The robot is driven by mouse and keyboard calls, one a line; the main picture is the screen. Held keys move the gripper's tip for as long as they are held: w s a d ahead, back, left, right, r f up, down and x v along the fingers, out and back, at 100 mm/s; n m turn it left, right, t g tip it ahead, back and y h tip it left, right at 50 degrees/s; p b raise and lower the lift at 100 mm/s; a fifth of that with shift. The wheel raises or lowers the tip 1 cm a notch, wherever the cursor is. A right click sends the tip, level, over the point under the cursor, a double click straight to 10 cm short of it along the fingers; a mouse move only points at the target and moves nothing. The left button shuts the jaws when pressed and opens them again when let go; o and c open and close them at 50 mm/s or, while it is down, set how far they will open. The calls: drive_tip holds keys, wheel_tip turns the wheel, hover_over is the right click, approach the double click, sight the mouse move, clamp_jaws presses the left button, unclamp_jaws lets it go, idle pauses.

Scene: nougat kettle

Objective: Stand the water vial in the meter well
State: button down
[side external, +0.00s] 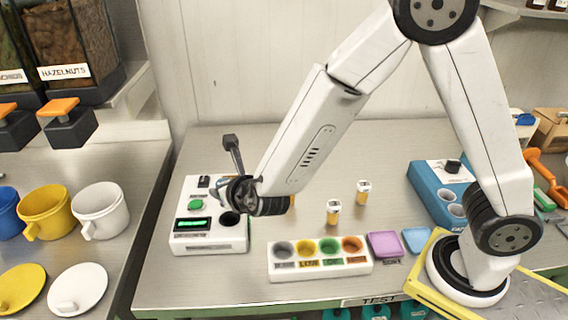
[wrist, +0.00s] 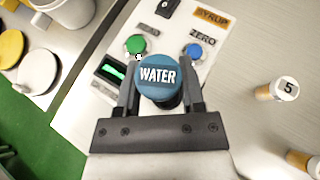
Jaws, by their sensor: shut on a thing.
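The water vial (wrist: 158,76) shows its blue cap, lettered WATER, between the two fingers of my gripper (wrist: 160,92) in the wrist view. The fingers are shut on it; the cap hides its body. The white meter (side external: 208,240) stands at the left of the bench in the side view, with a green button and a lit green display. Its dark round well (side external: 231,219) shows just below my gripper (side external: 240,190). The meter also lies beneath the vial in the wrist view (wrist: 85,118). I cannot tell whether the vial's lower end is in the well.
A white rack (side external: 320,266) with coloured wells stands in front, beside a purple tray (side external: 384,245). Two small white-capped vials (side external: 334,212) (side external: 363,193) stand behind it. A blue two-well unit (side external: 435,190) is at right. Mugs (side external: 102,210) and lids stand on the left counter.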

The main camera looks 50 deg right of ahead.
drive_tip(key=shift+f, duration=2.8)
drive_tip(key=shift+f, duration=0.6)
drive_tip(key=shift+c, duration=2.4)
unclamp_jaws()
drive_tip(key=v, duration=1.1)
drive_tip(key=shift+d, duration=0.1)
